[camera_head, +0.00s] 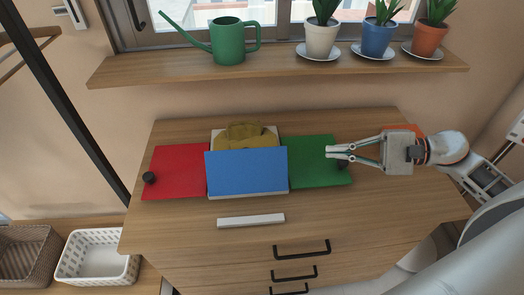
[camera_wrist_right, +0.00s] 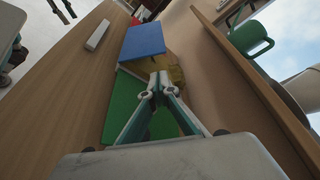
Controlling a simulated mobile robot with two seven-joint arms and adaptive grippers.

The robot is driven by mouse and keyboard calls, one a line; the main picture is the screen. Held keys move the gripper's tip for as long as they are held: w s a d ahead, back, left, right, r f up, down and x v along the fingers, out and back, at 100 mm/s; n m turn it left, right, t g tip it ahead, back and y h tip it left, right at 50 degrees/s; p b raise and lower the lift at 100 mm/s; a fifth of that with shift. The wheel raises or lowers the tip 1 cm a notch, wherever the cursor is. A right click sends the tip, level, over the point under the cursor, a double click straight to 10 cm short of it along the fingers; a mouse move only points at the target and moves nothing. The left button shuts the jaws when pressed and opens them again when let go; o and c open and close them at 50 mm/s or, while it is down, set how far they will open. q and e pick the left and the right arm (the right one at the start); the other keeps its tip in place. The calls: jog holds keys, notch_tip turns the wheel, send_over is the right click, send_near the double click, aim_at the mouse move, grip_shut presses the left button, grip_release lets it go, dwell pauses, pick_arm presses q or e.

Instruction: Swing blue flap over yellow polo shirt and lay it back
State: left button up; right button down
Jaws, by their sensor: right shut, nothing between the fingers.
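The folding board has a red flap (camera_head: 172,175) at left, a blue flap (camera_head: 246,172) in the middle and a green flap (camera_head: 312,150) at right. The blue flap hides most of the middle; the crumpled yellow polo shirt (camera_head: 246,134) shows behind its far edge. In the right wrist view the blue flap (camera_wrist_right: 143,40) looks raised above the board, with the yellow shirt (camera_wrist_right: 175,75) beside it. My left gripper is not in view.
The board lies on a wooden dresser (camera_head: 390,200); a white bar (camera_head: 251,220) lies in front of it. A shelf (camera_head: 280,68) above holds a green watering can (camera_head: 229,42) and potted plants. A white basket (camera_head: 97,258) stands at lower left.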

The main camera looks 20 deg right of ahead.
aim_at(285, 150)
jog(key=x, duration=0.6)
jog(key=p+x, duration=0.1)
jog(key=x, duration=0.5)
jog(key=shift+w+a+r, duration=0.15)
jog(key=shift+a+r, duration=0.05)
jog(key=shift+a, duration=0.05)
jog(key=p+x, duration=0.1)
jog(key=x, duration=0.5)
jog(key=shift+f, duration=0.2)
jog(key=shift+w+a+f, duration=0.1)
jog(key=shift+w+a, duration=0.05)
jog(key=shift+a, duration=0.1)
